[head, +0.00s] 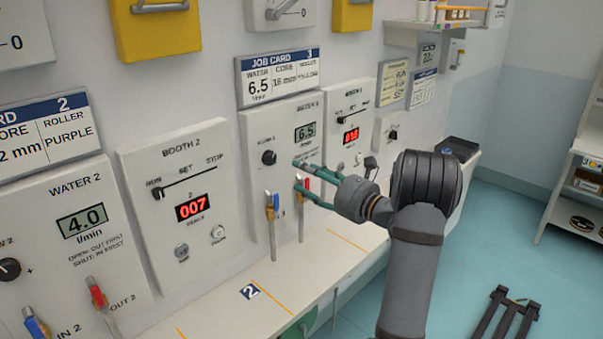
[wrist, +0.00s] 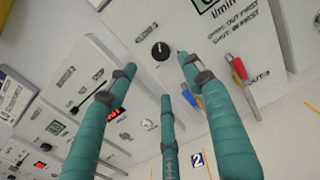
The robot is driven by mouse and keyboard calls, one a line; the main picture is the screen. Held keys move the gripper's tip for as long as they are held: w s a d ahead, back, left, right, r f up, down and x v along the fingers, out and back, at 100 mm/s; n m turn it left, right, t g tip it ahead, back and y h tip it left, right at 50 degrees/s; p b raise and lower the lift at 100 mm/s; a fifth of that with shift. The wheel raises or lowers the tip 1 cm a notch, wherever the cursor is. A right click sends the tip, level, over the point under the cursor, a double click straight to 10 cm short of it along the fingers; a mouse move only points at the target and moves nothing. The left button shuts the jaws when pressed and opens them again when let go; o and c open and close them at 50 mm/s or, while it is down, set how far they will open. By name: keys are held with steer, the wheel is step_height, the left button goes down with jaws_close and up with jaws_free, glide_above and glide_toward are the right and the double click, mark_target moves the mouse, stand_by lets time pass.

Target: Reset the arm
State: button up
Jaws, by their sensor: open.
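My gripper (head: 297,175) has teal fingers and is in front of the water 3 panel (head: 262,205) in the head view. The fingers are spread apart with nothing between them. One finger passes in front of the red-handled lever (head: 306,183); I cannot tell whether they touch. The wrist view shows my gripper (wrist: 157,75) with its teal fingers apart, pointing at a white panel (wrist: 140,20). A black knob (wrist: 160,51) shows between two fingertips. The red lever (wrist: 239,69) and the blue lever (wrist: 190,95) are beside the right finger.
A white ledge (head: 225,310) with orange lines runs below the panels. The booth 2 panel (head: 175,200) reads 007 at left. A job card (head: 278,77) hangs above water 3. A shelf (head: 578,190) stands at right, with open teal floor (head: 500,240) before it.

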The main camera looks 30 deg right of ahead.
mark_target(272, 160)
steer(key=shift+w, duration=0.15)
steer(key=x, duration=1.2)
steer(key=shift+w+a+f, duration=0.1)
steer(key=shift+r+m+p, duration=0.25)
steer(key=shift+m+p, duration=0.15)
steer(key=shift+p, duration=0.6)
steer(key=shift+s+d+m+p, duration=0.2)
steer(key=shift+s+m+p, duration=0.1)
steer(key=shift+m+p, duration=0.4)
steer(key=shift+w+f, duration=0.1)
steer(key=shift+f, duration=0.05)
steer(key=shift+f, duration=0.1)
steer(key=shift+f+b, duration=0.1)
steer(key=shift+b, duration=0.2)
